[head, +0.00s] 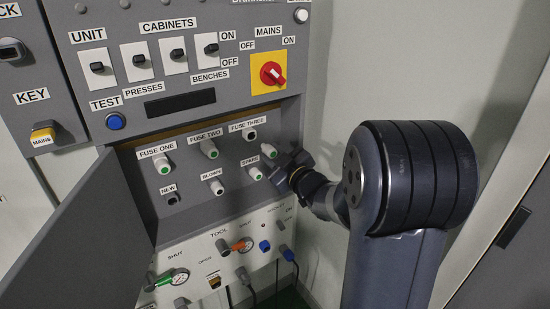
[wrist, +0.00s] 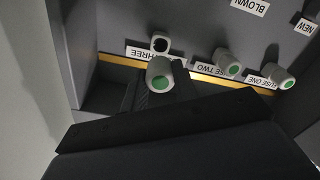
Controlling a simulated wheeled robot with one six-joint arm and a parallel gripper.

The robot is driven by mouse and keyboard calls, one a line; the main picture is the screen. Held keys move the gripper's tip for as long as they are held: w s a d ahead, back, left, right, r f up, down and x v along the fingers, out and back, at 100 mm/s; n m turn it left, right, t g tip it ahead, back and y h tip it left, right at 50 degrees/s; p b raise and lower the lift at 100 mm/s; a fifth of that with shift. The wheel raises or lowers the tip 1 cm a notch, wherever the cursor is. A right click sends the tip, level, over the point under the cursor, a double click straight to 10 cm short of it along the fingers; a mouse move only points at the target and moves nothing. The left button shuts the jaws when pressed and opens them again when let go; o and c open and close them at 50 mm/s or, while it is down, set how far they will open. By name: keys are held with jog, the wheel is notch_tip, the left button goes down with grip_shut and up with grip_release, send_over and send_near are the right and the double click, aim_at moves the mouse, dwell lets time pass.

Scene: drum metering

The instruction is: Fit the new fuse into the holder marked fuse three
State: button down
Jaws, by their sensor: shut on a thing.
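My gripper (head: 277,160) is shut on a pale fuse with a green end (head: 268,151). The fuse also shows in the wrist view (wrist: 160,76), between my dark jaws (wrist: 150,98). The fuse three holder (head: 250,134) shows a dark, empty opening, up and left of the held fuse in the head view. In the wrist view the holder (wrist: 160,44) appears just above the fuse, its label partly covered. The fuse is outside the holder; I cannot tell the exact gap.
Green-ended fuses sit at fuse one (head: 162,164) and fuse two (head: 209,149). The new position (head: 170,198) is dark and empty. Pale pieces stand at blown (head: 216,187) and spare (head: 255,173). An open grey door (head: 85,240) stands left; a wall is right.

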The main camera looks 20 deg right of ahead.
aim_at(264, 146)
jog(key=shift+x, duration=2.55)
jog(key=shift+b+x, duration=0.9)
jog(key=shift+x, duration=0.7)
dwell(0.4)
jog(key=c, duration=1)
grip_release()
jog(key=shift+c, duration=0.2)
jog(key=b+v, duration=0.1)
jog(key=v, duration=0.9)
jog(key=shift+s+d, duration=0.1)
jog(key=shift+s, duration=0.25)
